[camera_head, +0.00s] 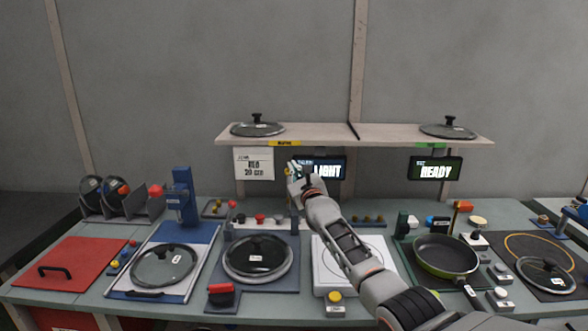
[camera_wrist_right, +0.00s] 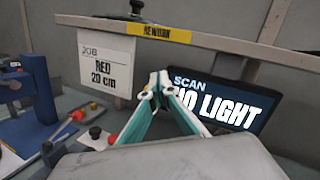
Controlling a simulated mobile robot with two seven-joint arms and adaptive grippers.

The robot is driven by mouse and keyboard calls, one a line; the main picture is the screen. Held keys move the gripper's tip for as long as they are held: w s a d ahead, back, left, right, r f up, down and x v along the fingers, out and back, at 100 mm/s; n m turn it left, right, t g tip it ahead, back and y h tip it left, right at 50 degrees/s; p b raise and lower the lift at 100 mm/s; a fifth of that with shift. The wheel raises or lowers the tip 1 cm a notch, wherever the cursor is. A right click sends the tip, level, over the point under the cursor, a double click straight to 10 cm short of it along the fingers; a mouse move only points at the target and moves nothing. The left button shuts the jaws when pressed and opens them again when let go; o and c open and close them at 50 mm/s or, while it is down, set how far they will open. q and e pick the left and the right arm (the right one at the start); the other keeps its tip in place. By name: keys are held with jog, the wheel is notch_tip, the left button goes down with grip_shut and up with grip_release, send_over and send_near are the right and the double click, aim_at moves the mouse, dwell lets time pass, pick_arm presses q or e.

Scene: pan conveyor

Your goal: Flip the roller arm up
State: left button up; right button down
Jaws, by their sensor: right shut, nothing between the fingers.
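I cannot tell for sure which part is the roller arm. A blue upright post (camera_head: 182,195) with a red ball knob (camera_head: 155,190) stands at the back of the blue-framed station on the left. Part of this blue fixture shows at the left edge of the right wrist view (camera_wrist_right: 35,85). My right gripper (camera_head: 293,172) is raised in front of the shelf, right of the blue post and well apart from it. Its fingertips (camera_wrist_right: 155,88) are together and empty, in front of the dark "NO LIGHT" screen (camera_wrist_right: 222,102). My left gripper is not in view.
A shelf (camera_head: 345,133) with two glass lids spans the back. Below it hang a job card (camera_head: 254,164) reading red 20 cm and a "READY" screen (camera_head: 435,170). A green pan (camera_head: 446,257) sits right of my arm; a lidded pan (camera_head: 257,258) sits left.

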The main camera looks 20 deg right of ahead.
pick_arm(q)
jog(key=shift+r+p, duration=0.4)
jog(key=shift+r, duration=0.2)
pick_arm(e)
jog(key=shift+w+d+g, duration=0.2)
jog(key=shift+w+g, duration=0.1)
jog(key=shift+w, duration=0.2)
